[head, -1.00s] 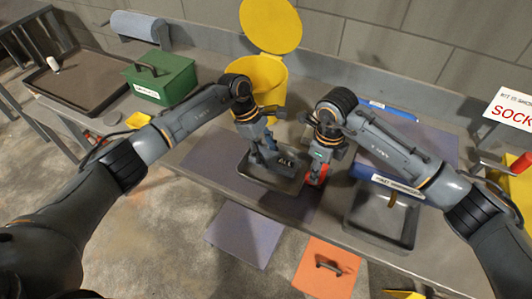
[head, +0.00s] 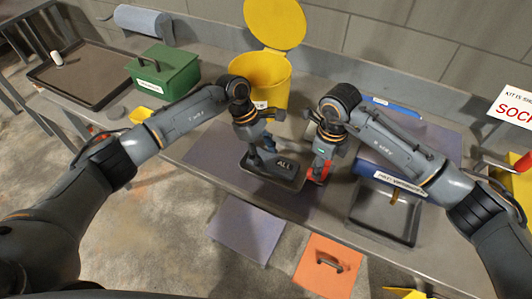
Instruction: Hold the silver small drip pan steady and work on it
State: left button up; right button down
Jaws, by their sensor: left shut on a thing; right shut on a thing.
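The small drip pan (head: 291,181), a shallow grey tray with a dark rim, is at the middle of the bench on a purple-grey mat. My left gripper (head: 258,160) is shut on it at its left side and covers part of it. A dark piece with pale lettering (head: 284,165) shows over the pan's inside; I cannot tell what it is. My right gripper (head: 321,164) is shut on a red-orange thing (head: 320,169) at the pan's right edge. Its shape is mostly hidden, and I cannot tell whether it touches the pan.
A yellow bin (head: 268,75) with its lid up stands behind my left gripper. A green box (head: 165,72) and a large dark tray (head: 82,78) are left. An orange panel (head: 328,266) lies below the bench edge.

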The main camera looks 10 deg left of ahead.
pick_arm(q)
jog(key=shift+w+d, duration=0.2)
jog(key=shift+w, duration=0.35)
jog(key=shift+r, duration=0.1)
jog(key=shift+r, duration=3.55)
pick_arm(e)
jog(key=c, duration=0.9)
grip_release()
